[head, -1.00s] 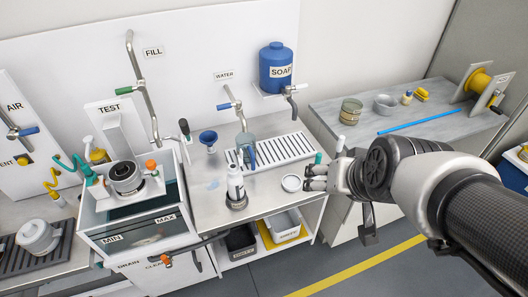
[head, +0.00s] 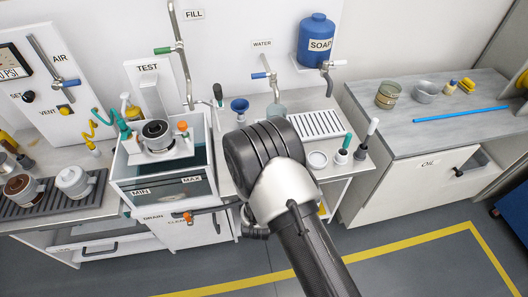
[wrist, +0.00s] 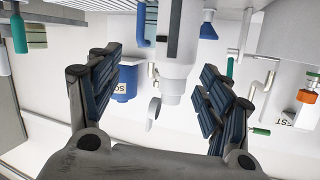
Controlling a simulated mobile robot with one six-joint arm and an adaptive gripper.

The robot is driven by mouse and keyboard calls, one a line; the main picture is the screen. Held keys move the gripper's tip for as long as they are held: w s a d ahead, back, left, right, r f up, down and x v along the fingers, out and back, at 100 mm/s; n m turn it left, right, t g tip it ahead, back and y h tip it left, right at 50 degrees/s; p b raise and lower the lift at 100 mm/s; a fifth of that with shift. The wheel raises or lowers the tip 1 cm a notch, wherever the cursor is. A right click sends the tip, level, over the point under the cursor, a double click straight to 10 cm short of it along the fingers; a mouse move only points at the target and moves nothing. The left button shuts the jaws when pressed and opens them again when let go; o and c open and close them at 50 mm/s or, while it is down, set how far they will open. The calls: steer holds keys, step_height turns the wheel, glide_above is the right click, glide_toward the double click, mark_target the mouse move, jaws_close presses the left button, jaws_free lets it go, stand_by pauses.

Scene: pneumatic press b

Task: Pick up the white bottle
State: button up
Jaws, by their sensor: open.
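In the wrist view, which is upside down, the white bottle (wrist: 177,55) is at the top centre. It has a dark stripe on its body and a narrower white neck pointing down in the picture. My gripper (wrist: 158,78) is open, with one dark ribbed finger on each side of the bottle and visible gaps to it. Nothing is held. How deep the bottle stands between the fingers is hard to tell. In the head view, my arm covers the bottle and most of my gripper.
The water tank (head: 165,188) stands left of my arm. A blue funnel (head: 240,106), a grey drain rack (head: 318,124), a white round dish (head: 317,159) and two upright brushes (head: 343,153) are around it. The blue soap container (head: 317,40) hangs behind.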

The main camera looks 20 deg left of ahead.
steer(key=s+f+n+t+y, duration=0.2)
steer(key=s+f+n+t, duration=0.1)
steer(key=s+f, duration=0.55)
steer(key=b+x, duration=0.1)
steer(key=x, duration=0.4)
steer(key=b+x, duration=0.1)
steer(key=x, duration=0.5)
steer(key=shift+w+d+r, duration=0.1)
steer(key=shift+w+r, duration=0.1)
steer(key=shift+d+b+x, duration=0.1)
steer(key=shift+b+x, duration=0.35)
steer(key=shift+x, duration=0.9)
steer(key=shift+d+b+x, duration=0.15)
steer(key=shift+b+x, duration=0.3)
steer(key=shift+x, duration=0.85)
steer(key=shift+w, duration=0.1)
steer(key=shift+c, duration=0.2)
steer(key=c, duration=1.3)
steer(key=shift+r, duration=0.1)
